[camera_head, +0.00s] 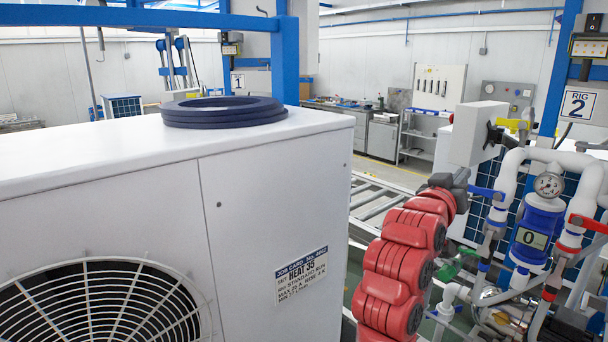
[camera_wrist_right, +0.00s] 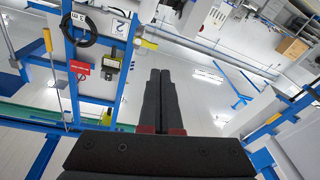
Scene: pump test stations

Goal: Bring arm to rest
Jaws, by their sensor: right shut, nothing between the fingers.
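My right arm (camera_head: 400,265), red with dark joints, rises from the bottom of the head view, right of the white heat pump unit. Its dark right gripper (camera_head: 455,180) is at the top of the arm, in front of the pipework of rig 2, and looks small there. In the right wrist view the two black fingers (camera_wrist_right: 160,75) lie together, shut with nothing between them. Around the fingertips is only distant background. My left arm and left gripper are not in view.
The white heat pump unit (camera_head: 270,200) with a job card label (camera_head: 301,276) fills the left. A dark blue ring stack (camera_head: 222,110) lies on top. White pipes, a gauge (camera_head: 549,185) and a blue meter (camera_head: 533,237) stand close on the right. A roller conveyor (camera_head: 375,205) lies behind.

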